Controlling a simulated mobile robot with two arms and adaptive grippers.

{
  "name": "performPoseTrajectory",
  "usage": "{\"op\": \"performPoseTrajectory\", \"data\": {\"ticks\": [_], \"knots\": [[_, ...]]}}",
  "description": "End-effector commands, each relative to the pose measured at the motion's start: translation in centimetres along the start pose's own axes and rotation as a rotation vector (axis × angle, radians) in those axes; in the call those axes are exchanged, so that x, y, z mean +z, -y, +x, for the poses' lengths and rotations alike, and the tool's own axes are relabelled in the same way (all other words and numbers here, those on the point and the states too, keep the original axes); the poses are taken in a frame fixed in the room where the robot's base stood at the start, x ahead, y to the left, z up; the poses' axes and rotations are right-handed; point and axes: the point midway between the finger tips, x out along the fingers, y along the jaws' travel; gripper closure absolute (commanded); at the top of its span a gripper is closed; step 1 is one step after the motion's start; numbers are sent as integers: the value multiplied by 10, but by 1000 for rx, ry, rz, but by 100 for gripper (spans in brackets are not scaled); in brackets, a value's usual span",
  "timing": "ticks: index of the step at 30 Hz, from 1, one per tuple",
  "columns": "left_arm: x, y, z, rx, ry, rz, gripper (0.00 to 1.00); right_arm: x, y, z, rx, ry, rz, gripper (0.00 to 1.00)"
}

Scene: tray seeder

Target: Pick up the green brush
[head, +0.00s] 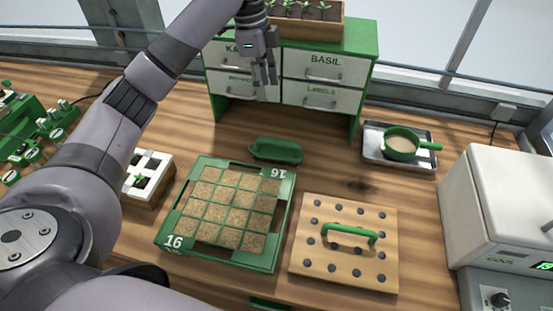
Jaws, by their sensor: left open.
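The green brush (276,150) lies on the wooden bench, just behind the seed tray and in front of the drawer cabinet. It looks like a rounded green block with its long side running left to right. My left gripper (265,80) hangs above and behind the brush, in front of the cabinet drawers. Its fingers point down, open and empty, apart from the brush. My right gripper does not show.
A green tray (170,238) with soil cells stands in front of the brush. A wooden dibber board (345,275) with a green handle is to its right. A metal tray (412,165) holds a green pan (400,144). The drawer cabinet (322,66) stands behind. A white machine (500,205) is at right.

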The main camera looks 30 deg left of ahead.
Motion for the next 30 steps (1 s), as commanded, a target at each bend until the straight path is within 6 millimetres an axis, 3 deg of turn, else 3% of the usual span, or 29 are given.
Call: {"op": "performPoseTrajectory", "data": {"ticks": [1,5,8,21,30], "knots": [[2,0,12,-1,0,0,55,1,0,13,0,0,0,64],[3,0,21,0,0,0,55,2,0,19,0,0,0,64],[2,0,30,2,0,1,55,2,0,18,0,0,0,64],[2,-1,119,3,0,1,55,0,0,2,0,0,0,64],[2,-1,144,2,1,-1,55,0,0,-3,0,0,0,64]]}}
